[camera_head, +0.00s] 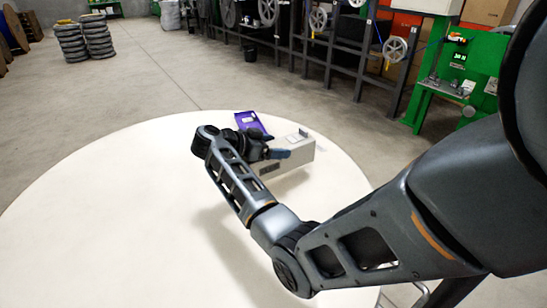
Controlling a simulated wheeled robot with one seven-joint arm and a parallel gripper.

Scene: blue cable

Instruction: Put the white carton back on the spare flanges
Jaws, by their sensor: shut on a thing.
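The white carton (299,155) is near the far right side of the round white table, with a dark label on its near side. My gripper (281,153) is at the carton's left part and shut on it. My wrist hides some of the carton's left side. A shadow lies on the table below the carton; I cannot tell clearly how far it is above the top. A purple box (248,121) with a pale label is just behind my wrist, partly hidden. I cannot tell whether this box is the spare flanges.
The round white table (110,215) is bare on its left and front. Dark racks with reels (318,20) and a green machine (465,70) stand beyond it on the right. Stacked tyre-like coils (84,37) stand far left on open floor.

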